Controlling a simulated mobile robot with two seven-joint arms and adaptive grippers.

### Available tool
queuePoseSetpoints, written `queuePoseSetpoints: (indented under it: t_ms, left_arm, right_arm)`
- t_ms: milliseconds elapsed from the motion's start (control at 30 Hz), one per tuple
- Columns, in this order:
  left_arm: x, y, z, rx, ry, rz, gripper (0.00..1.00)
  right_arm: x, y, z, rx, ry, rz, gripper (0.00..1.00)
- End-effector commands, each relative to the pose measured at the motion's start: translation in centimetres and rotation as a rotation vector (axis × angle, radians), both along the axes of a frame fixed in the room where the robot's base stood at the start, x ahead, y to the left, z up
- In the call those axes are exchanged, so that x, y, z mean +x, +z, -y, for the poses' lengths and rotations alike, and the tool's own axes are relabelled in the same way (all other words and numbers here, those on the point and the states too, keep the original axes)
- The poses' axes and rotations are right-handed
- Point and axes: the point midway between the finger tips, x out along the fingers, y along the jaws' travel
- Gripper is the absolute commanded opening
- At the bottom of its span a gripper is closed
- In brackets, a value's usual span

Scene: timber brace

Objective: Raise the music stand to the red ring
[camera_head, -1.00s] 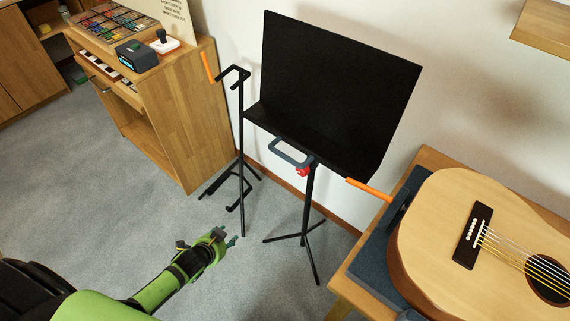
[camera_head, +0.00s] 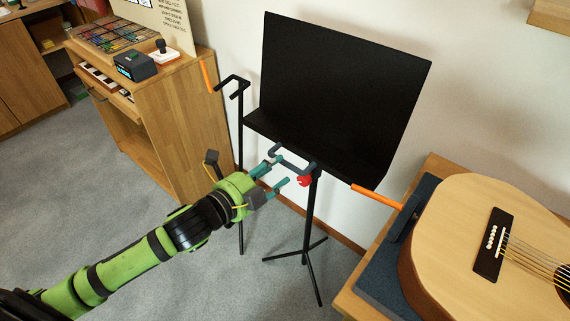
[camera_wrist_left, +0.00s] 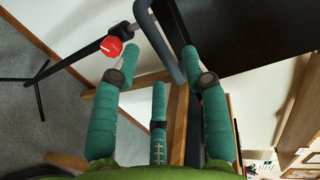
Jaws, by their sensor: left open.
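The music stand has a wide black desk (camera_head: 335,95) on a thin black pole (camera_head: 310,215) with tripod legs. A grey loop handle (camera_head: 293,163) sticks out below the desk's lower edge. A red round knob (camera_head: 304,181) sits on the pole just under it and also shows in the wrist view (camera_wrist_left: 112,47). I cannot make out a separate red ring. My left gripper (camera_head: 279,171) is open at the handle's left end. In the wrist view the handle bar (camera_wrist_left: 162,40) runs between its teal fingertips (camera_wrist_left: 160,58), and contact is unclear. My right gripper is out of view.
A black stand with a hooked top (camera_head: 234,83) is close behind my left gripper. A wooden cabinet (camera_head: 185,125) is at left. At right a guitar (camera_head: 465,235) lies on a wooden table (camera_head: 350,305). Orange bars (camera_head: 377,196) stick out beside the desk. Grey floor (camera_head: 120,210) is open at left.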

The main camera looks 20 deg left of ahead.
Motion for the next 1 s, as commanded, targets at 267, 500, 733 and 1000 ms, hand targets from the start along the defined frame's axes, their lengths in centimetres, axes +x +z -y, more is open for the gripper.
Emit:
queuePoseSetpoints:
  t_ms: [267,500,733,1000]
  left_arm:
    - [3.4,-0.8,1.4,-0.003,0.002,0.000,0.45]
    - [4.2,-1.0,1.7,-0.002,0.001,-0.001,0.45]
    - [4.1,-1.0,1.7,-0.002,0.001,-0.001,0.13]
    - [4.1,-0.8,1.6,-0.002,0.001,-0.001,0.00]
  right_arm:
    - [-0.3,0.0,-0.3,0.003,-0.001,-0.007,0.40]
    - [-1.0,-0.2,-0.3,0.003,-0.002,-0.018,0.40]
    - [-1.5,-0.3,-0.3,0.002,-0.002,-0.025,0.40]
    - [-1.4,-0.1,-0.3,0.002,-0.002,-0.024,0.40]
